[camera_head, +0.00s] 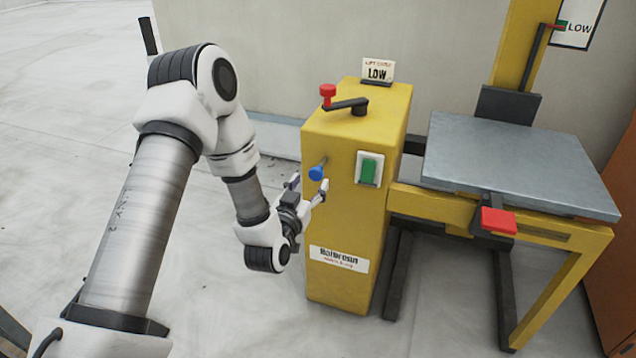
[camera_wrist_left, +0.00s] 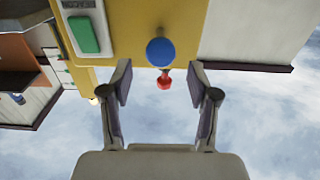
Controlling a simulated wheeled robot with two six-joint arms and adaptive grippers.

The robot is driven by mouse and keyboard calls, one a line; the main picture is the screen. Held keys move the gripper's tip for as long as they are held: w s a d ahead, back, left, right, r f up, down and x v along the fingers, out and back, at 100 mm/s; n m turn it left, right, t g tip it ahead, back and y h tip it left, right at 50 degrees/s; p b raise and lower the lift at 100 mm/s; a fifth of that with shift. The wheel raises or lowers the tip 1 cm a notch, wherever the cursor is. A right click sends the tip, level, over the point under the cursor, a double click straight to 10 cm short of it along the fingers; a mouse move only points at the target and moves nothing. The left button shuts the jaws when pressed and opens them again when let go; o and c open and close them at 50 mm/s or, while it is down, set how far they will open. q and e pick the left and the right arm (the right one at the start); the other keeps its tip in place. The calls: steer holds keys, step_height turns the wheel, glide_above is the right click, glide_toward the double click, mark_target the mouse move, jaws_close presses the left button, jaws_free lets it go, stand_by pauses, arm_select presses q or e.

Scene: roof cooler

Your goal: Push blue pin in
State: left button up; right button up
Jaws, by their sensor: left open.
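The blue pin (camera_head: 316,173) has a round knob and sticks out from the front face of the yellow cabinet (camera_head: 345,225), on a short stem. My left gripper (camera_head: 308,187) is open, with its fingertips just below and beside the knob. In the left wrist view, the blue knob (camera_wrist_left: 160,52) sits ahead of the open fingers (camera_wrist_left: 160,85), roughly centred between them. Nothing is held between the fingers. I cannot tell whether a finger touches the knob. My right gripper is not in view.
A green switch (camera_head: 369,170) is on the cabinet, right of the pin. A grey platform (camera_head: 520,165) with a red pedal (camera_head: 498,221) stands at right. The floor at left is clear.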

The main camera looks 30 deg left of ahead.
mark_target(315, 175)
arm_select(q)
steer(key=x, duration=0.5)
steer(key=shift+w+b, duration=0.1)
steer(key=shift+b, duration=0.25)
jaws_close()
steer(key=x, duration=0.3)
steer(key=shift+w+a+r, duration=0.1)
steer(key=shift+w+a, duration=0.05)
steer(key=shift+w, duration=0.15)
steer(key=shift+c, duration=0.7)
jaws_free()
steer(key=shift+o, duration=0.7)
steer(key=shift+w, duration=0.1)
